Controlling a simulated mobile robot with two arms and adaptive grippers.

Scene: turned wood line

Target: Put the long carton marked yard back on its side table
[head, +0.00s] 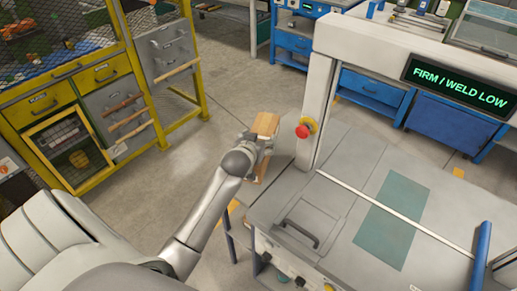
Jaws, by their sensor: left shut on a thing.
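A long tan carton (266,123) shows just left of the white machine post, upright or nearly so. My left gripper (260,143) is shut on it around its middle. The gripper hides part of the carton, and no lettering on it is readable. A pale grey side surface (278,168) lies beside and below the carton, against the machine's left side. I cannot tell whether the carton's lower end touches it. My right gripper is not in view.
A grey machine bench (265,213) with a handle fills the lower right. A white post with a red button (303,131) stands close right of the carton. A yellow drawer rack (75,85) stands left. Grey floor between is open.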

